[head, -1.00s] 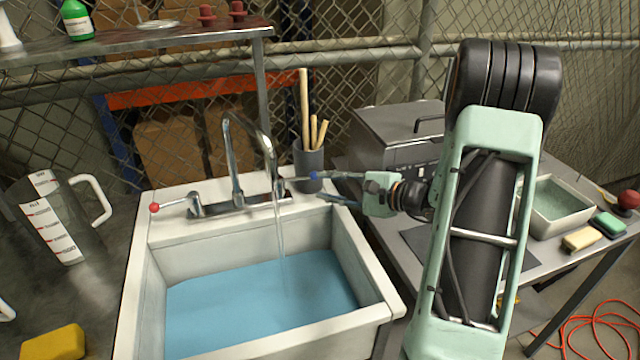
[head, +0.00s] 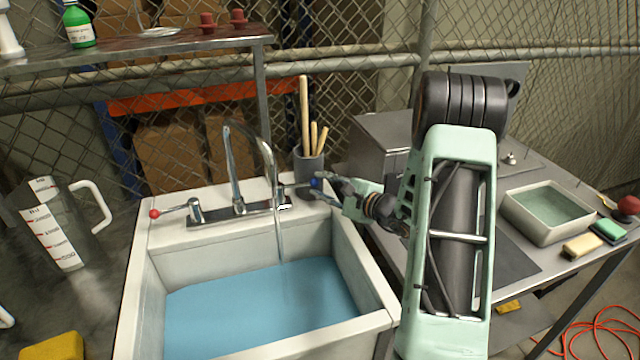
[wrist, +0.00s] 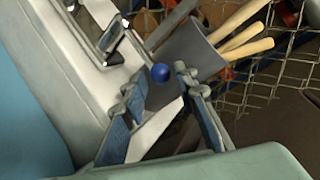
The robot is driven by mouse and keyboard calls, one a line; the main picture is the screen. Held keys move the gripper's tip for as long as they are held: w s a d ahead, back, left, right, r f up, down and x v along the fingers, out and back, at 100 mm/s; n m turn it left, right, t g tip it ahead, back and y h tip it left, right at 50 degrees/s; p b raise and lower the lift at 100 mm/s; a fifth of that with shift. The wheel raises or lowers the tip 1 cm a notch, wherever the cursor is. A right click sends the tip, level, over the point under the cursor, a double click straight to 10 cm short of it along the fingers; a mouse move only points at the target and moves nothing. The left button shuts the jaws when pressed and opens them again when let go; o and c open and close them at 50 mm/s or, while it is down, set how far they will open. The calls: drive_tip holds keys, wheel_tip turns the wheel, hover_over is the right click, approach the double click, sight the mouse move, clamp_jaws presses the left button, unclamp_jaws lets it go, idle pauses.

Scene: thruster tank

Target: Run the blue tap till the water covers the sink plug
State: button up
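The blue tap knob (head: 316,183) is at the end of a short lever on the right of the chrome faucet (head: 236,170). A thin stream of water (head: 281,240) falls from the spout into the white sink (head: 190,262). Blue water (head: 250,305) covers the whole visible sink floor; I cannot make out the plug. My gripper (head: 322,187) is at the blue knob. In the wrist view, its fingers (wrist: 158,82) are apart, one on each side of the blue knob (wrist: 160,72), with gaps visible. I cannot tell whether either finger touches the lever.
A red-knobbed lever (head: 155,214) is on the faucet's left. A dark cup of wooden handles (head: 309,165) stands close behind my gripper. A measuring jug (head: 55,225) and a yellow sponge (head: 52,347) are left of the sink. A tray (head: 548,212) sits on the right table.

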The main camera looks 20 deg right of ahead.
drive_tip(key=shift+w+a, duration=0.2)
drive_tip(key=shift+w, duration=0.2)
drive_tip(key=shift+c, duration=0.3)
clamp_jaws()
